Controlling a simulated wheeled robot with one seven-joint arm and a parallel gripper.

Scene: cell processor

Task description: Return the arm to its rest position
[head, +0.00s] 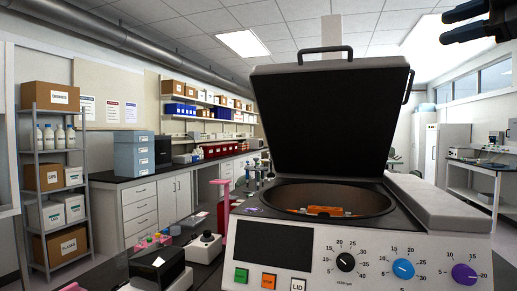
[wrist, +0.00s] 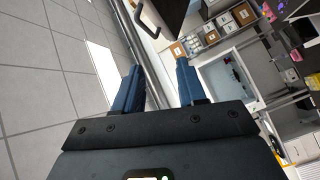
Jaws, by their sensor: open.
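My gripper (head: 464,22) is at the top right corner of the head view, raised near ceiling height and well above the bench. In the wrist view its two blue fingers (wrist: 156,88) are spread apart with nothing between them. Part of my arm hangs at the right edge of the head view. The centrifuge (head: 300,250) stands in front of me with its black lid (head: 325,115) raised. An orange part (head: 325,211) shows inside its round bowl. The gripper is apart from the lid, up and to its right.
Left of the centrifuge, small devices (head: 155,265) and a pink stand (head: 222,195) sit on the dark bench. A shelf rack (head: 50,180) with boxes stands at the far left. The raised lid's handle (wrist: 145,22) shows near the top of the wrist view. The air around the gripper looks clear.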

